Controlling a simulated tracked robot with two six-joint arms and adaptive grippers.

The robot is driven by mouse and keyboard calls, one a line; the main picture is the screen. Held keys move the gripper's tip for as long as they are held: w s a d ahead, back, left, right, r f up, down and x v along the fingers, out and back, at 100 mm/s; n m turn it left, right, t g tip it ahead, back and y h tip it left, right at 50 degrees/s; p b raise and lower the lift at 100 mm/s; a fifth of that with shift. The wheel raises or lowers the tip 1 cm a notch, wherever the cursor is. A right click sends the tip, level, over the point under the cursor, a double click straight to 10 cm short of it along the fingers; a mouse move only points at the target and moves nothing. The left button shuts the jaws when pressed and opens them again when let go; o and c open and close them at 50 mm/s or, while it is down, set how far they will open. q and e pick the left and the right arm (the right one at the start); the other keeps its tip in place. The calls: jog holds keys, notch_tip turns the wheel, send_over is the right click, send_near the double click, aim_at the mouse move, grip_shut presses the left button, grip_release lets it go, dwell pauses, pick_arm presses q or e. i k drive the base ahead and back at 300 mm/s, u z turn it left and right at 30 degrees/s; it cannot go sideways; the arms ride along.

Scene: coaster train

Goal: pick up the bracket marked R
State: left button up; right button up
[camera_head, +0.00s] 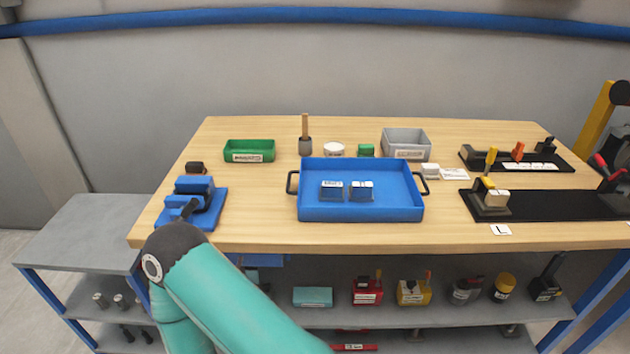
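A blue tray (312,212) with black side handles sits mid-table. Two small grey-blue blocks with white labelled tops lie in it side by side, a left block (332,191) and a right block (362,191). Their lettering is too small to read, so I cannot tell whether either is the bracket marked R. A card marked L (501,230) lies at the table's front edge, right of the tray. A teal arm of mine rises from the bottom, its bent joint in front of the table's left front corner. Neither gripper shows.
A blue vise-like fixture (191,205) stands at left. Behind the tray are a green bin (249,151), a grey bin (406,144) and a wooden-handled tool (305,133). Black fixture plates (560,205) occupy the right. A lower shelf holds several items. Bare wood lies left of the tray.

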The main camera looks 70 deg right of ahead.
aim_at(360, 192)
jog(key=u, duration=0.8)
jog(key=i, duration=0.25)
jog(key=z, duration=2.65)
jog(key=k, duration=0.75)
jog(key=z, duration=0.15)
jog(key=i, duration=0.85)
jog(key=u, duration=0.15)
